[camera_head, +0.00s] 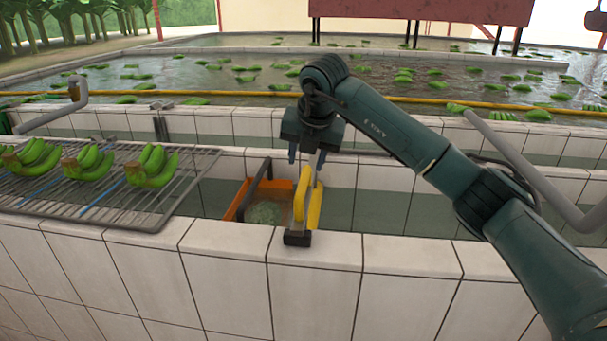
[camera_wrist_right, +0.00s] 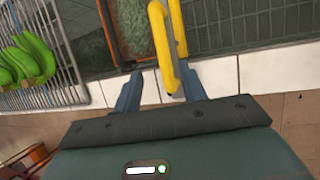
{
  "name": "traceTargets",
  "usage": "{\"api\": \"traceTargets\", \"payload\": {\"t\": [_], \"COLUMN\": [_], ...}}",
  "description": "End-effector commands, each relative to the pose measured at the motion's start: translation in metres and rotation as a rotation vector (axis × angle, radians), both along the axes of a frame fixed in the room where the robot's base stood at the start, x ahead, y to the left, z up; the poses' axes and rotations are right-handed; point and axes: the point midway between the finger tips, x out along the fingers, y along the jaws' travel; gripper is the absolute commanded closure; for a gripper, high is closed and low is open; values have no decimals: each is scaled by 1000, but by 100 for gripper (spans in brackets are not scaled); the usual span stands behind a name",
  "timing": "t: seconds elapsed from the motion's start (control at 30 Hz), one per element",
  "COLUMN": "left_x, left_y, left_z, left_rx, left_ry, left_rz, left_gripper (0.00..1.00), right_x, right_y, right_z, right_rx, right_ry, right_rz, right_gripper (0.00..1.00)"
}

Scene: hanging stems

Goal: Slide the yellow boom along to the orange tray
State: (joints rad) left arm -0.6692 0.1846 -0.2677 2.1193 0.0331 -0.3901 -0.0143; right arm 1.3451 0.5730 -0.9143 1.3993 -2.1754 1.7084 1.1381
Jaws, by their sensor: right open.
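The yellow boom (camera_head: 314,207) stands at the near tiled wall, beside the right side of the orange tray (camera_head: 231,209), with a raised yellow handle bar. In the right wrist view the boom (camera_wrist_right: 162,42) runs down toward my fingertips. The orange tray sits low in the channel with grey-green matter in it; its edge shows in the wrist view (camera_wrist_right: 107,32). My right gripper (camera_head: 306,163) is open above the boom, fingers pointing down. In the wrist view the handle's lower end lies between the fingers (camera_wrist_right: 158,88), nearer the right one; contact cannot be told. My left gripper is out of view.
A wire rack (camera_head: 150,222) with several green banana bunches (camera_head: 88,162) lies left of the tray. A black block (camera_head: 297,238) sits on the near wall's tiled top (camera_head: 400,255). A long yellow pipe (camera_head: 400,99) crosses behind, before water with floating bananas.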

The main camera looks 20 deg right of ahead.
Motion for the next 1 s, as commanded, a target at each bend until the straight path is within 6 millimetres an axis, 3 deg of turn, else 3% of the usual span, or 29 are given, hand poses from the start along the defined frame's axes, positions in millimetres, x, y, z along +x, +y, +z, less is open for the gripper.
{"api": "traceTargets", "payload": {"t": [0.2,0.4,0.9,1.0], "left_x": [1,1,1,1], "left_y": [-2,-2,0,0], "left_z": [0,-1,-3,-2], "left_rx": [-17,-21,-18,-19], "left_ry": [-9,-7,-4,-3], "left_rz": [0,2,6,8], "left_gripper": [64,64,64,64], "right_x": [-18,-26,-28,-28], "right_y": [2,2,2,10], "right_z": [39,57,59,52], "right_rx": [-1,1,0,19], "right_ry": [-4,-2,0,9], "right_rz": [2,1,2,31], "right_gripper": [59,59,59,59]}}
